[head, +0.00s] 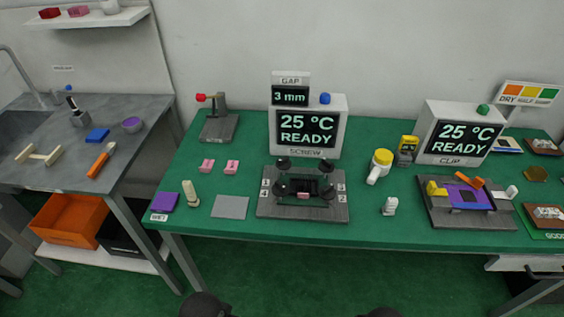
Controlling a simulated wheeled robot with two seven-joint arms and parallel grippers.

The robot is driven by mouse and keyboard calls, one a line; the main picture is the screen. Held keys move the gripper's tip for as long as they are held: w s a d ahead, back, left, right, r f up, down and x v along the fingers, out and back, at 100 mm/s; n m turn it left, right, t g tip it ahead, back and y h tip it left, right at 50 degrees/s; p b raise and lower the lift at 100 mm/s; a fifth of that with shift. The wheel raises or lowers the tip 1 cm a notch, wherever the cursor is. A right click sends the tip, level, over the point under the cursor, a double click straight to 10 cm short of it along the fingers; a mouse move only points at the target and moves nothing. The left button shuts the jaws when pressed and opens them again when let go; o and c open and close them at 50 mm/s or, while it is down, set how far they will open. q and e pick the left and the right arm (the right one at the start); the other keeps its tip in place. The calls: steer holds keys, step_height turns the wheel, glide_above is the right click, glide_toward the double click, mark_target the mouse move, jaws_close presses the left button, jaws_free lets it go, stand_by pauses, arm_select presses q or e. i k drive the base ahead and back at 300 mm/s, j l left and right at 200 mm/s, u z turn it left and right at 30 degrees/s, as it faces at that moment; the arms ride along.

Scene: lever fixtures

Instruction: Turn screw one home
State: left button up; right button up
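The screw fixture (330,213) is a dark grey plate near the front middle of the green table. Several black round-headed screws stand at its corners, around a dark centre with a small pink piece (303,196). No gripper fingers show; only two dark rounded parts of mine appear at the bottom edge.
Left of the fixture are a grey pad (230,207), a cream-handled tool (190,193) and two pink blocks (232,167). To the right stand a white and yellow tool (379,167), a small white piece (390,206) and the clip fixture (440,218). The table's front edge is clear.

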mark_target(283, 164)
steer(key=k+j, duration=0.1)
steer(key=j, duration=0.4)
steer(key=k+j, duration=0.1)
steer(key=j, duration=0.45)
steer(key=k+j, duration=0.1)
steer(key=j, duration=0.4)
steer(key=z, duration=0.05)
